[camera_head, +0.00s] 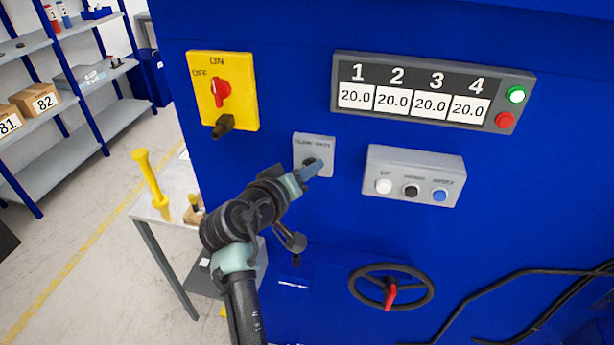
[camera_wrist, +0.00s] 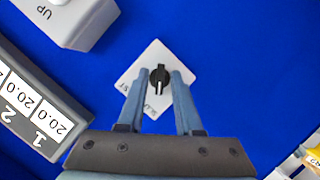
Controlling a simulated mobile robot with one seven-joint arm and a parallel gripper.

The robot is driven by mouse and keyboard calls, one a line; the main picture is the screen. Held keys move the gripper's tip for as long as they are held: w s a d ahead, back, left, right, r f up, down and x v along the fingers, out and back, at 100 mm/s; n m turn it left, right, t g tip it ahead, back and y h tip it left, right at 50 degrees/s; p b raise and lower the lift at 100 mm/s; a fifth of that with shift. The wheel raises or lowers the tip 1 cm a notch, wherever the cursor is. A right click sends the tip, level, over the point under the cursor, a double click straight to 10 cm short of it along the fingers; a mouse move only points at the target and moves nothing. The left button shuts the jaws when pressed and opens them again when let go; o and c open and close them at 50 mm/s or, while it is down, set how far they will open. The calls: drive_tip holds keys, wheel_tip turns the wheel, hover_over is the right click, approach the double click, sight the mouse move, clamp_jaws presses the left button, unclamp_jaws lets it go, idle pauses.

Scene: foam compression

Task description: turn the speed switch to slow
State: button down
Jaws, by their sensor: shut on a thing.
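The speed switch is a black knob (camera_wrist: 159,79) with a white pointer line on a light grey plate (camera_head: 314,146) on the blue machine front. The plate also shows as a tilted square in the wrist view (camera_wrist: 151,60). Its lettering is too small to read for certain. My gripper (camera_head: 313,169) reaches the plate from below, and its fingers hide part of the knob in the head view. In the wrist view my gripper (camera_wrist: 161,75) has one blue-grey finger on each side of the knob and is shut on it.
A yellow plate with a red ON/OFF switch (camera_head: 220,91) is at upper left. A display panel (camera_head: 434,92) reads 20.0 four times. A button box (camera_head: 414,176) sits right of the switch, a handwheel (camera_head: 391,287) below. A table (camera_head: 146,210) stands left.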

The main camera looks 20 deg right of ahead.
drive_tip(key=shift+f+n+h, duration=0.1)
drive_tip(key=shift+n+h, duration=0.2)
drive_tip(key=shift+n, duration=0.1)
drive_tip(key=shift+b, duration=0.3)
drive_tip(key=c, duration=0.9)
unclamp_jaws()
drive_tip(key=b+v, duration=0.3)
drive_tip(key=v, duration=1)
drive_tip(key=shift+w+a+b, duration=0.1)
drive_tip(key=shift+w+b, duration=0.05)
drive_tip(key=shift+b, duration=0.15)
